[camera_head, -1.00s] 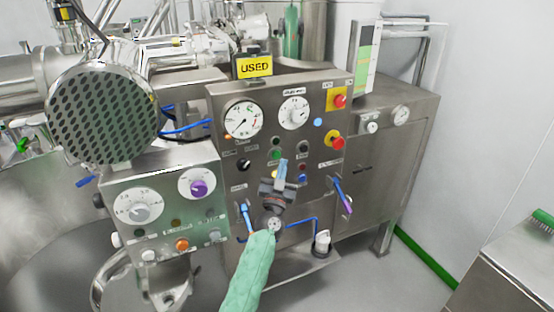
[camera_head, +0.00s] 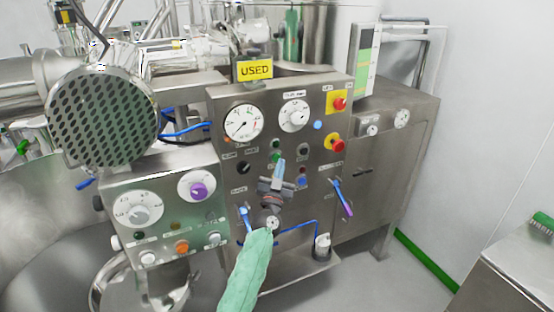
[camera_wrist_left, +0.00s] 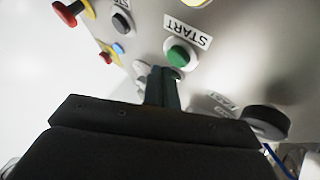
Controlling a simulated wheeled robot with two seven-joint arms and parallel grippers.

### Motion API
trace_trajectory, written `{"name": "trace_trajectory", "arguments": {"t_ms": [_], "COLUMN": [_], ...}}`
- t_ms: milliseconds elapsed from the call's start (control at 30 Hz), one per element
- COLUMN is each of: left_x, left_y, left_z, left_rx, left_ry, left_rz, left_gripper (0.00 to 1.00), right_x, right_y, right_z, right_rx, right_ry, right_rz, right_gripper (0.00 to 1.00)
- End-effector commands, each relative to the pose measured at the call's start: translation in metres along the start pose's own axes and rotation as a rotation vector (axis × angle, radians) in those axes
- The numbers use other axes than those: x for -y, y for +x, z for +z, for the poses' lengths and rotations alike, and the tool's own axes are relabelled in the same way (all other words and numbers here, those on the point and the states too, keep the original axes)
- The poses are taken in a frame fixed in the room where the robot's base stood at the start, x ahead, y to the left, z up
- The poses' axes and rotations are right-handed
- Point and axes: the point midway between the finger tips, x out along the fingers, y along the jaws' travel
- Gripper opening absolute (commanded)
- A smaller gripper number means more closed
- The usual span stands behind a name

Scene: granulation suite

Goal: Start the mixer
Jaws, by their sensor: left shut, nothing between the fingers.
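The mixer's steel control panel (camera_head: 225,175) stands in the middle of the head view, with dials, buttons and knobs. A green button (camera_wrist_left: 178,56) under a START label (camera_wrist_left: 187,33) shows in the left wrist view. My left gripper (camera_head: 281,165) is in front of the panel in the head view, its arm in a green sleeve. Its fingers are shut and empty, and their tips (camera_wrist_left: 163,75) appear just below the green button in the wrist view. I cannot tell whether they touch the panel. My right gripper is not in view.
Red emergency-style buttons (camera_head: 339,103) sit on yellow plates at the panel's upper right. A yellow USED sign (camera_head: 255,70) stands on top. A smaller control box (camera_head: 165,215) is at the left. Blue hoses and a purple-tipped handle (camera_head: 343,198) stick out near the gripper.

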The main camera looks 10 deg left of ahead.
Motion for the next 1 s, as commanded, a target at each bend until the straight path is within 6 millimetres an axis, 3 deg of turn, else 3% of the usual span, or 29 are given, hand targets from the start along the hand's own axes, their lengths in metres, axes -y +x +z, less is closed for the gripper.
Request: {"name": "trace_trajectory", "arguments": {"t_ms": [1000], "left_x": [0.0000], "left_y": [0.0000], "left_z": [0.0000], "left_rx": [0.000], "left_ry": [0.000], "left_rz": [0.000], "left_gripper": [0.00], "right_x": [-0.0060], "right_y": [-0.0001], "right_z": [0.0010], "right_rx": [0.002], "right_ry": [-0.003], "right_rz": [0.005], "right_gripper": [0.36]}}
